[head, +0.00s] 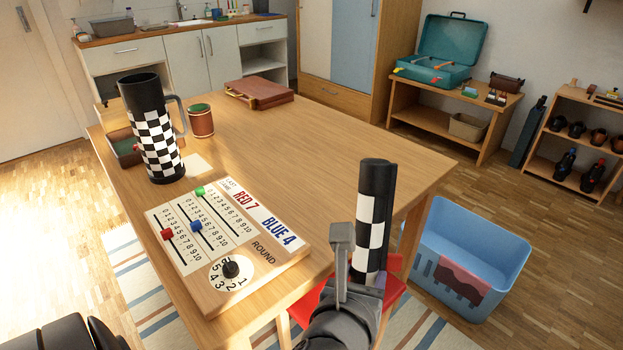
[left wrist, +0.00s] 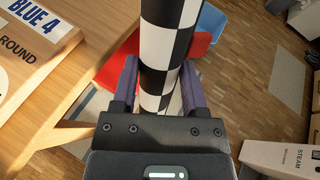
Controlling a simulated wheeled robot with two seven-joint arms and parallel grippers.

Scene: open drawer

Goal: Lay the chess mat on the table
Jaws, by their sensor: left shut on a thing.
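The chess mat (head: 371,215) is a roll with black and white squares. My left gripper (head: 366,258) is shut on its lower part and holds it roughly upright, off the right front edge of the table (head: 300,135). In the left wrist view the rolled mat (left wrist: 168,45) runs between the two fingers of the gripper (left wrist: 160,85). Its lower end is partly hidden by the gripper. My right gripper is not in view.
A scoreboard (head: 282,250) lies on the table's near end. Behind it stand a tall checkered mug (head: 160,145) and a brown cup (head: 201,122). A brown case (head: 262,93) lies at the back. The table's right half is clear. A red chair (head: 310,308) and blue bin (head: 475,245) stand below.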

